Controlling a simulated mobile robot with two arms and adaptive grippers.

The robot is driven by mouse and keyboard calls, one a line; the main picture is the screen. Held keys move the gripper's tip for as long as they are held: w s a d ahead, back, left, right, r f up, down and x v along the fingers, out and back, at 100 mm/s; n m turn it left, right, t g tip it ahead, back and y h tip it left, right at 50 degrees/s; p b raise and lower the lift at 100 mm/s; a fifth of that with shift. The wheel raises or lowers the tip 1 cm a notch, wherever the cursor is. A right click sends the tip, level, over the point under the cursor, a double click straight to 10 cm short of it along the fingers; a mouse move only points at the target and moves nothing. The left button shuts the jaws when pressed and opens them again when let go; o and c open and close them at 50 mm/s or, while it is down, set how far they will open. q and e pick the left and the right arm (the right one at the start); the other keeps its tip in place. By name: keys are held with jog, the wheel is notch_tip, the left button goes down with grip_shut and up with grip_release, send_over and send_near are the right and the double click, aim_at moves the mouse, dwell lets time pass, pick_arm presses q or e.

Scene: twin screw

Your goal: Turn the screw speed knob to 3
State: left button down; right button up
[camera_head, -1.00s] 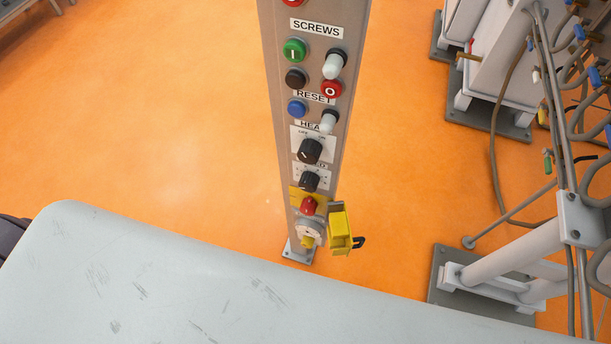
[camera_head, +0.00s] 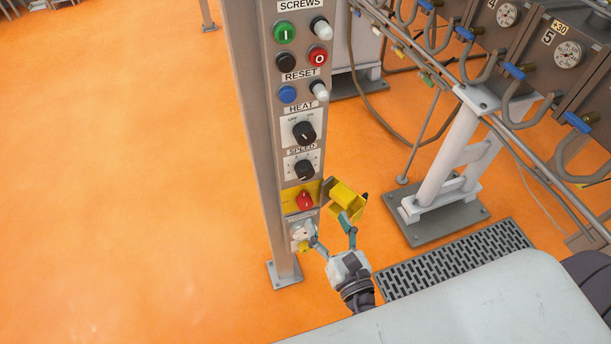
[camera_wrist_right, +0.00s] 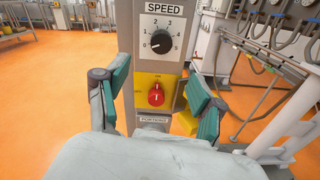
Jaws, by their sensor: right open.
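The screw speed knob (camera_head: 304,169) is a black round knob on a white plate under the SPEED label, on a narrow upright panel. In the right wrist view the speed knob (camera_wrist_right: 161,42) has a dial numbered 0 to 5, and its white mark points to the lower left, near 0. My right gripper (camera_head: 329,231) is open and empty, in front of the panel and below the speed knob. In the right wrist view its two teal fingers (camera_wrist_right: 158,92) stand apart on either side of the panel, below the dial. My left gripper is out of view.
A red rotary switch (camera_head: 305,201) on a yellow plate sits just below the speed knob, with a yellow hinged cover (camera_head: 347,200) beside it. The black heat knob (camera_head: 304,132) is above. Pipes and gauges (camera_head: 569,54) stand to the right. Orange floor is clear to the left.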

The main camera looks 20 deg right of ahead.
aim_at(307, 175)
jog(key=w+p, duration=0.1)
jog(key=w, duration=0.5)
jog(key=w+p, duration=0.2)
jog(key=w, duration=0.5)
jog(key=shift+r, duration=0.2)
jog(key=shift+w, duration=0.4)
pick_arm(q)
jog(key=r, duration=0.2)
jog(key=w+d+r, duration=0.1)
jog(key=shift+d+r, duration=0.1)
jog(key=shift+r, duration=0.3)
pick_arm(e)
jog(key=c, duration=1.1)
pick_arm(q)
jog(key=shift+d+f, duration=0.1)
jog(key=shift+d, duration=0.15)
pick_arm(e)
jog(key=shift+f, duration=0.1)
jog(key=shift+c, duration=0.2)
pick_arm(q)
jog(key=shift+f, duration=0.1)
